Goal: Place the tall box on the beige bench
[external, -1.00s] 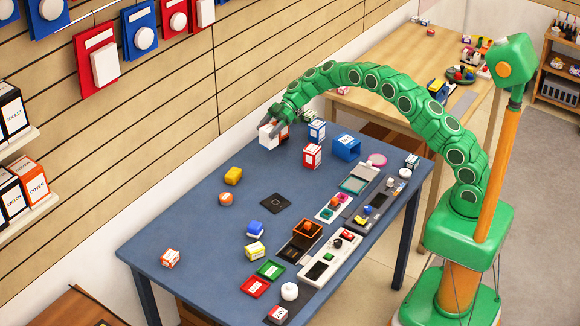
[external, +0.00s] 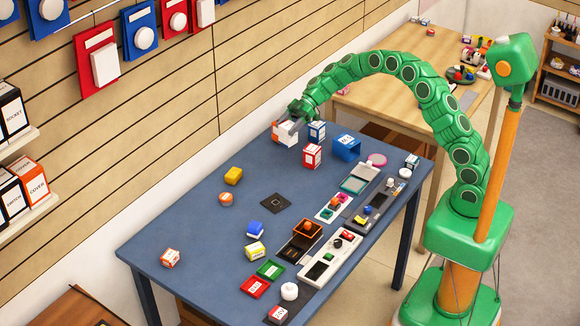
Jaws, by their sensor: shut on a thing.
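A white box with an orange side (external: 285,138) is in my gripper (external: 293,127), at the far end of the blue table (external: 190,205). The gripper points down and is shut on this box, its fingers partly covering it. I cannot tell how far the box is above the table. It looks like the tall box, but its full height is partly hidden. The beige bench (external: 402,52) is the light wooden table behind and to the right of the blue one. The box is apart from the bench, to its left.
A blue-and-white box (external: 317,131), a red-and-white box (external: 312,156) and a blue open bin (external: 346,148) stand close to the right of the held box. The bench's near left part is largely clear.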

